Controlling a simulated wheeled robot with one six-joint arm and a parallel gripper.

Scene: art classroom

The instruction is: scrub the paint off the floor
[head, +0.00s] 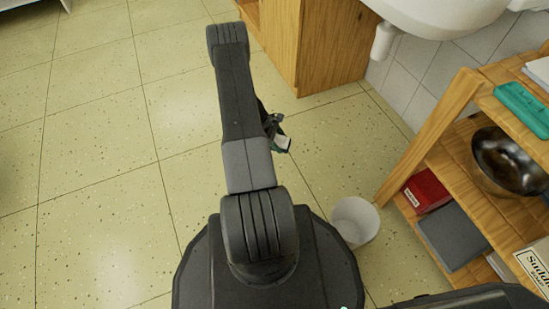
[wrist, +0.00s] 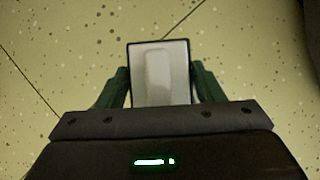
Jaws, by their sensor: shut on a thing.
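My gripper (wrist: 161,88) is shut on a pale, flat, block-like thing with a dark rim (wrist: 160,62), which sits between the two green fingers in the wrist view. The held thing's underside and exact kind cannot be told. In the head view my gripper (head: 275,130) is partly hidden behind my arm, and a small white end of the held thing (head: 283,142) shows beside it, above the floor. The floor (head: 100,170) is pale yellow-green tile with dark specks and thin joints. I cannot make out a distinct paint patch in either view.
A white bin (head: 356,219) stands on the floor close to my base. A wooden shelf (head: 430,150) at right holds a dark metal bowl (head: 508,160), a teal item (head: 523,109) and a red box (head: 427,190). A wooden cabinet (head: 330,45) and white sink (head: 440,15) stand behind. Floor at left is clear.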

